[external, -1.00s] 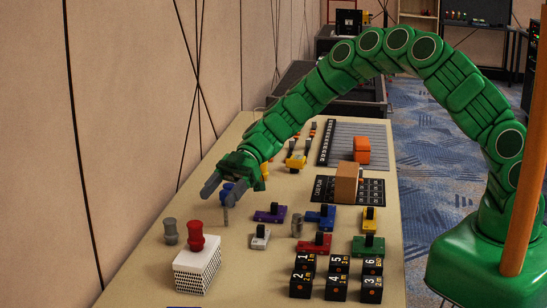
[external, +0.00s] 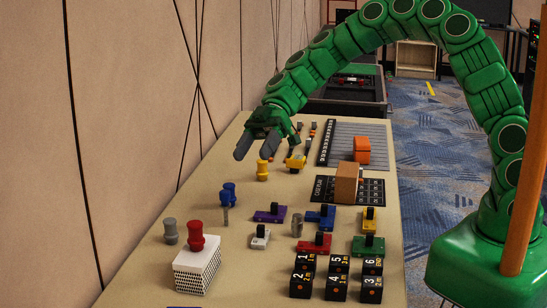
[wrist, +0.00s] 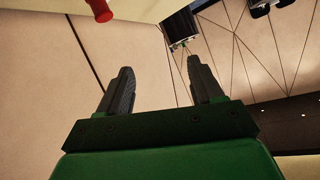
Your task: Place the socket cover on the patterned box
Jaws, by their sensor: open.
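The patterned box (external: 197,271) is white with dark dots and stands at the front left of the table. A red spool-shaped piece (external: 196,236) stands upright on its top. Similar spool-shaped pieces stand on the table: a grey one (external: 170,231), blue ones (external: 229,193) and a yellow one (external: 262,170). I cannot tell which is the socket cover. My gripper (external: 253,150) is open and empty, raised above the table's left side near the yellow piece. In the wrist view its two fingers (wrist: 160,68) are apart with only wall between them; a red piece (wrist: 99,10) shows at the top.
Coloured switch-like blocks, including a purple one (external: 269,214) and a green one (external: 368,245), lie mid-table. Black numbered cubes (external: 336,287) are at the front right. A brown box (external: 347,183) and an orange block (external: 361,150) stand farther back. The wall runs along the left.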

